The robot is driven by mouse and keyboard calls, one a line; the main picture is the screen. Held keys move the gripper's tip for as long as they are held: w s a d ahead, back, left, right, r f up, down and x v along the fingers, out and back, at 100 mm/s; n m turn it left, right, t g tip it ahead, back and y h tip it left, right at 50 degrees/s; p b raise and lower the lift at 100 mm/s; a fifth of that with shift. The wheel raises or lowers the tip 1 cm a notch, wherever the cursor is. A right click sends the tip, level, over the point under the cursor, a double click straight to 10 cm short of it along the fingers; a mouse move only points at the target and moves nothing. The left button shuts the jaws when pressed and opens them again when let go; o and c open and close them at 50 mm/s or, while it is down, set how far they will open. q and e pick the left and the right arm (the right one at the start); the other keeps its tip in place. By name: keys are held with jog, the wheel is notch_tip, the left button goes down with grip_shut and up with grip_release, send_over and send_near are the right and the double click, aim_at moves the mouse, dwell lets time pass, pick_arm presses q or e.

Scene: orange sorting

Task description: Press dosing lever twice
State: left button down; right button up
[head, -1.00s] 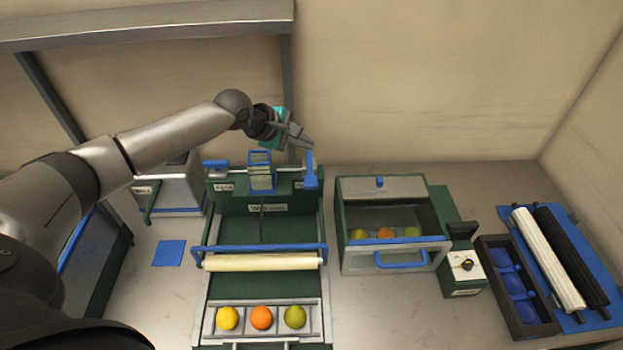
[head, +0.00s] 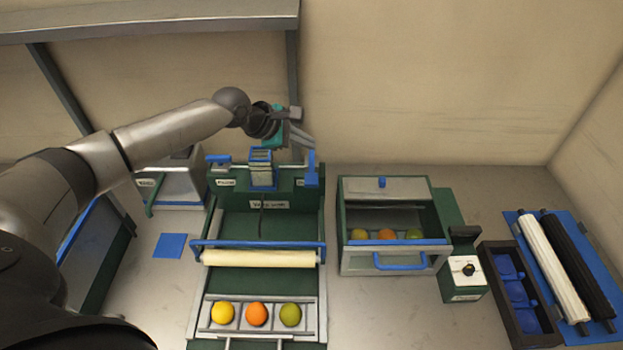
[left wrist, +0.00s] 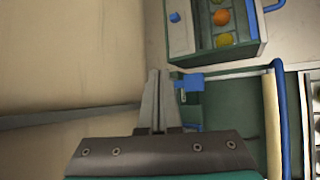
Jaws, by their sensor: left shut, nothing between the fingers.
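The green sorting machine (head: 232,190) has an upright blue lever (head: 312,170) at its back right corner and a blue part (head: 219,159) at its back left. Which of these is the dosing lever I cannot tell from the labels. A blue-framed hopper (head: 261,170) stands between them. My left gripper (head: 308,140) is shut and empty, behind and above the right blue lever. In the left wrist view the closed fingers (left wrist: 152,80) point toward the blue lever's top (left wrist: 190,82), just right of the tips. Contact is not visible. My right gripper is out of view.
A roller (head: 258,258) crosses the machine, with a tray of fruit (head: 275,303) in front. A green glass-fronted box (head: 392,262) stands to the right. Beyond it are a dial unit (head: 466,278) and a dark rack (head: 530,322). The counter near the blue square (head: 170,246) is clear.

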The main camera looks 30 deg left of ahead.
pick_arm(q)
jog(key=b, duration=0.7)
send_over(309, 179)
jog(key=shift+s+a+f, duration=0.1)
jog(key=shift+s+f, duration=0.05)
jog(key=shift+f, duration=1.7)
jog(key=shift+s+a+f, duration=0.1)
jog(key=shift+s+f, duration=0.05)
jog(key=shift+f, duration=2.1)
jog(key=shift+f, duration=0.15)
jog(key=shift+f, duration=0.25)
jog(key=shift+f+b, duration=0.5)
jog(key=shift+f, duration=1)
jog(key=shift+r, duration=0.1)
jog(key=shift+r+p, duration=1.8)
jog(key=shift+p, duration=0.8)
